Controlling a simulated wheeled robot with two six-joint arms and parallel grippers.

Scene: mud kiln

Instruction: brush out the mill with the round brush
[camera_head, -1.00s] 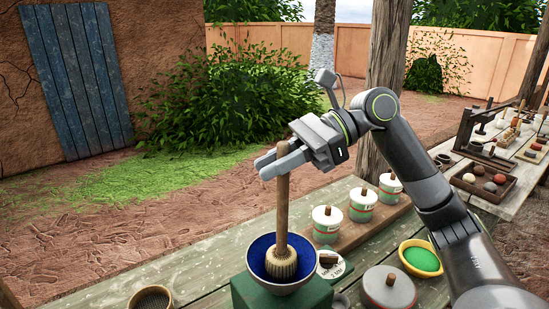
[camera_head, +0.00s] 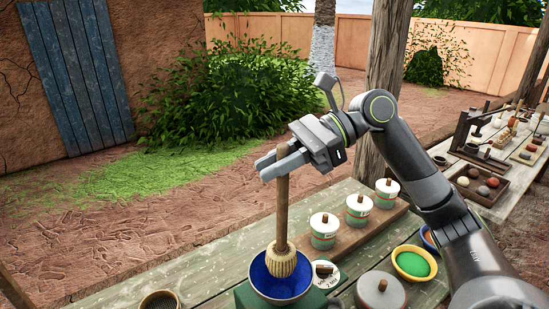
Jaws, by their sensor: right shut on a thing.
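The round brush (camera_head: 281,262) has a long wooden handle and a pale bristle head, and stands nearly upright. My right gripper (camera_head: 283,165) is shut on the upper part of its handle. A blue bowl on a green block, which looks like the mill (camera_head: 272,288), is below at the bottom of the view. The bristle head overlaps the bowl's far inner side; I cannot tell whether it touches the bowl. The visible inside of the bowl is blue. The lower edge of the green block is cut off. My left gripper is not in view.
Several lidded jars (camera_head: 323,228) stand on a wooden board right of the bowl. A dark-topped pot (camera_head: 159,301) is at left.

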